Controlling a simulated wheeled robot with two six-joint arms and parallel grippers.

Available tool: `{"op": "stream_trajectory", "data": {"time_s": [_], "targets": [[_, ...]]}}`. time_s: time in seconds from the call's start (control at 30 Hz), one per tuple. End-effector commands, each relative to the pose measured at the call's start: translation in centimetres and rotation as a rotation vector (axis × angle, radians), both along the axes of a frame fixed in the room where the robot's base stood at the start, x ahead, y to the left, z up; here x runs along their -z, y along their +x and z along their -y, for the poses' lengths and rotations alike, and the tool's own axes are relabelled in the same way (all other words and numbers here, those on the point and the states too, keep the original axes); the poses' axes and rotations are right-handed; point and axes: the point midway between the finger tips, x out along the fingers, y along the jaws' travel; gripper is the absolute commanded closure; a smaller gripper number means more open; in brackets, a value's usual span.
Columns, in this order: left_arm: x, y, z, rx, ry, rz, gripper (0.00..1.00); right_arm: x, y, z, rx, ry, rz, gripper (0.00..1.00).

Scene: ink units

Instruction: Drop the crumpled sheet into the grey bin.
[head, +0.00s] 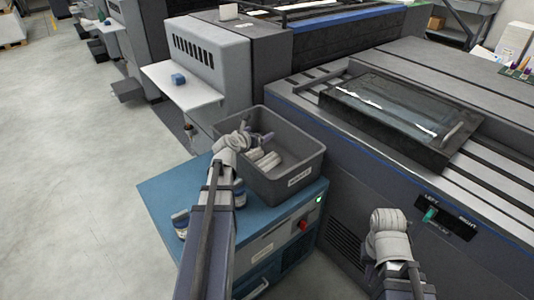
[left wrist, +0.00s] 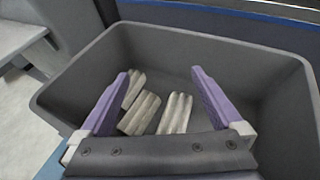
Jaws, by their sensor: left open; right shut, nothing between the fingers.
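The grey bin (head: 296,178) stands on a blue cabinet, with a label on its front. My left gripper (head: 262,137) is over the bin, open and empty. In the left wrist view its two purple fingers (left wrist: 158,100) are spread apart above the bin's inside. Several crumpled whitish pieces lie on the bin floor; one crumpled sheet (left wrist: 175,113) shows between the fingers, apart from them. I cannot tell which piece is the task's sheet. My right gripper (head: 389,222) is at the lower right, shut and empty, in front of the press; its fingertips are hard to make out.
The blue cabinet (head: 160,198) carries small jars (head: 180,222) at its left edge, near my left arm. A blue block (head: 178,79) sits on a white shelf (head: 195,95). The press (head: 480,195) with a dark tray fills the right. Open floor lies to the left.

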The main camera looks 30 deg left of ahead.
Motion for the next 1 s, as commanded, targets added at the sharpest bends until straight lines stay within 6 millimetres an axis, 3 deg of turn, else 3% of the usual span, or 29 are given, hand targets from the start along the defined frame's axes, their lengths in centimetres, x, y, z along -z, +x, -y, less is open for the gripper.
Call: {"op": "stream_trajectory", "data": {"time_s": [0.1, 0.27, 1.0], "targets": [[-1.2, -2.3, 0.3, -0.001, 0.000, 0.001, 0.00, -1.2, 0.0, 0.0, 0.000, 0.000, 0.000, 1.00], [-1.7, -3.9, 0.4, -0.001, 0.000, 0.000, 0.00, -1.7, 0.0, 0.0, 0.000, 0.000, 0.000, 1.00], [-1.7, -4.0, 0.4, 0.000, 0.001, 0.000, 0.00, -1.7, 0.0, 0.0, 0.000, 0.000, 0.000, 1.00]]}}
